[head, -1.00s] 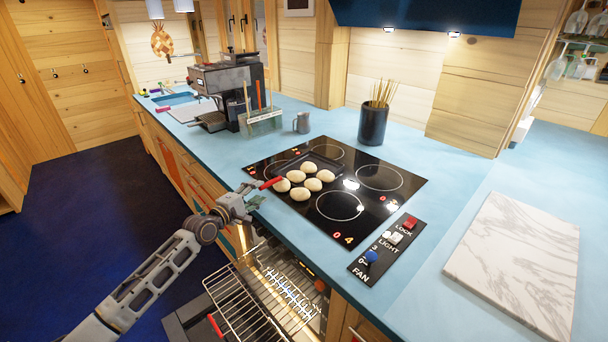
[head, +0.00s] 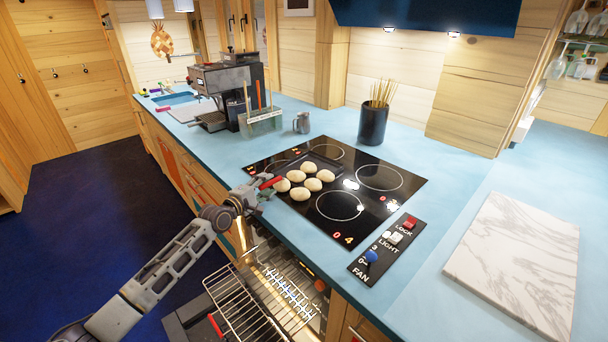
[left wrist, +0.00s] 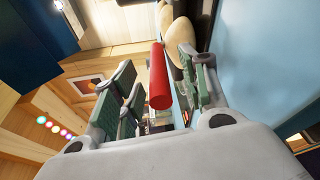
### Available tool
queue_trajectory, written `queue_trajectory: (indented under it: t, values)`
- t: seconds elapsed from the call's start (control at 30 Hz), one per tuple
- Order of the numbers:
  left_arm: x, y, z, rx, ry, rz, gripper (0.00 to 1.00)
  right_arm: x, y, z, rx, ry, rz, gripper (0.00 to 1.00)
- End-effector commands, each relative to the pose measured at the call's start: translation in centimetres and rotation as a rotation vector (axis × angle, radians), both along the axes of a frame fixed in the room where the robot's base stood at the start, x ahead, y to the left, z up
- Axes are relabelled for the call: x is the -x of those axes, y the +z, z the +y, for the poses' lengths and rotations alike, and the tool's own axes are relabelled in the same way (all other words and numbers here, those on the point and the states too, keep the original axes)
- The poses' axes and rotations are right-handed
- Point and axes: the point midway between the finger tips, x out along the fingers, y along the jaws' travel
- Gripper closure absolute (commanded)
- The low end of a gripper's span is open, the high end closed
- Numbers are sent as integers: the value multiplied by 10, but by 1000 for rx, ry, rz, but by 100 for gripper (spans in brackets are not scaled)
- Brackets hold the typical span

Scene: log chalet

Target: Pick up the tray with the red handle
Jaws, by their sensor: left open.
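The dark tray (head: 326,164) lies on the black cooktop with several pale buns (head: 311,168) on it. Its red handle (head: 271,182) sticks out toward my left gripper (head: 262,190), at the counter's front edge. In the left wrist view the red handle (left wrist: 159,78) lies between the open green-padded fingers of my left gripper (left wrist: 160,90), and I see no grip on it. Two buns (left wrist: 178,38) show beyond it. My right gripper is in neither current view.
Below the counter edge an oven stands open with a wire rack (head: 240,305) pulled out. A control panel (head: 386,250), a marble board (head: 518,262) and a dark pot of sticks (head: 373,122) are on the blue counter. A coffee machine (head: 225,85) stands farther left.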

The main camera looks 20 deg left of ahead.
Motion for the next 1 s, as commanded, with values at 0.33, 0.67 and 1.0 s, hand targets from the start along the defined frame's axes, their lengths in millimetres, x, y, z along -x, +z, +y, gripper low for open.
queue_trajectory:
  t: [0.33, 0.67, 1.0]
  values:
    - [-1, 0, 0, 0, 0, 0, 56, 0, 0, -3, 3, 1, 0, 60]
    - [0, -1, 0, 0, 0, 1, 79, 0, 0, -1, 1, 1, 1, 60]
    - [0, -1, 0, 1, 0, 1, 100, 1, 0, 5, -5, -1, 0, 60]
